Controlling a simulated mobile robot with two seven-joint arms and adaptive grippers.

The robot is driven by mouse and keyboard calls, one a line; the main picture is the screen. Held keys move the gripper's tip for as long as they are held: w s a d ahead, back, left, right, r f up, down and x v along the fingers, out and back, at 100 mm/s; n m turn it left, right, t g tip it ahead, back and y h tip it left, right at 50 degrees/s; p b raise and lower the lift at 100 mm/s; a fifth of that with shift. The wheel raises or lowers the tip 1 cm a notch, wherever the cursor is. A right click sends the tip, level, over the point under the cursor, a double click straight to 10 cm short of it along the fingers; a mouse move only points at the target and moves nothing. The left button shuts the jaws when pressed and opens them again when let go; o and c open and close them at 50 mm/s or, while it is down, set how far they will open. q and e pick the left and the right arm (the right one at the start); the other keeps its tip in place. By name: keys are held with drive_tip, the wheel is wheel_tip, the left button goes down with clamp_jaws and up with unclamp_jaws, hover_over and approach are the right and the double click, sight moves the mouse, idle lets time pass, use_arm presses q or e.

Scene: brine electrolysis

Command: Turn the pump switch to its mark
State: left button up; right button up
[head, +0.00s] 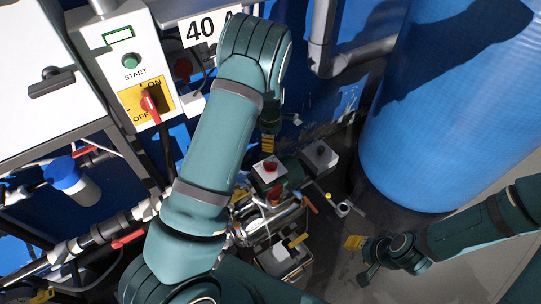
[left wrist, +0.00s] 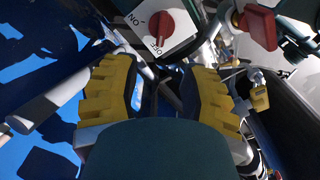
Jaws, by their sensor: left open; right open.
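The pump switch appears to be a red round knob on a small light box (head: 270,168) low in the middle of the head view. In the left wrist view, the red knob (left wrist: 161,27) sits on a pale face with ON and OFF lettering, beyond my fingertips. Its pointer seems to be by OFF, but the exact angle is hard to read. My left gripper (left wrist: 158,92) is open and empty, with the knob apart from its yellow pads. In the head view its fingers show just above the box. My right gripper (head: 361,257) is open and empty, low right.
A white panel (head: 108,35) at upper left has a green START button (head: 130,62) and a red ON/OFF handle (head: 150,105). A second grey box (head: 320,157) stands right of the knob box. Pipes with red handles (head: 128,239) run at left. A blue tank (head: 440,120) fills the right.

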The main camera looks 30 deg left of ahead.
sight(270, 163)
use_arm(q)
wheel_tip(270, 163, down, 14)
drive_tip(key=shift+s+r+b, duration=0.15)
drive_tip(key=shift+r+b, duration=0.05)
drive_tip(key=shift+b, duration=0.65)
use_arm(e)
drive_tip(key=shift+s+f, duration=0.45)
drive_tip(key=shift+f, duration=0.4)
use_arm(q)
clamp_jaws()
